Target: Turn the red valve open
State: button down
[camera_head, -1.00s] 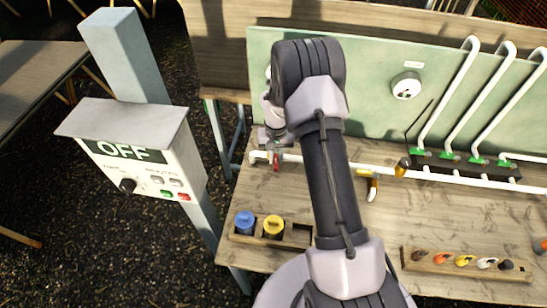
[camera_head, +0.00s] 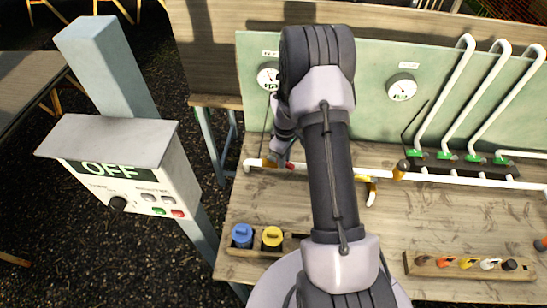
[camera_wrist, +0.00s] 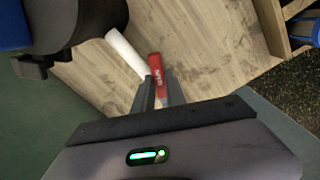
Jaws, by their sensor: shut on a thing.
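The red valve handle (camera_head: 289,165) shows as a short red piece beside my gripper (camera_head: 274,158), at the left part of the white pipe (camera_head: 335,170). It lies roughly along the pipe. In the wrist view the red handle (camera_wrist: 156,67) sits between the fingers of my gripper (camera_wrist: 160,90), which are shut on it. The white pipe (camera_wrist: 126,52) runs just beside it. The valve body is mostly hidden behind my gripper and arm.
A yellow handle (camera_head: 371,190) hangs further right on the pipe, partly behind my arm. Two gauges (camera_head: 402,87) (camera_head: 268,77) are on the green panel. Blue (camera_head: 242,235) and yellow (camera_head: 272,238) caps stand in a wooden rack. A control box reading OFF (camera_head: 110,169) stands left.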

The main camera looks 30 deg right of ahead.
jog(key=shift+w+d+n, duration=0.3)
jog(key=shift+n, duration=0.55)
jog(key=shift+w+d+n, duration=0.25)
jog(key=shift+d+n, duration=0.1)
jog(key=shift+n, duration=0.45)
jog(key=shift+w+d+n, duration=0.3)
jog(key=shift+n, duration=0.55)
jog(key=c, duration=1.4)
grip_release()
jog(key=shift+o, duration=0.2)
notch_tip(320, 180, up, 18)
jog(key=p, duration=0.2)
jog(key=shift+f+p, duration=0.25)
jog(key=shift+p, duration=0.05)
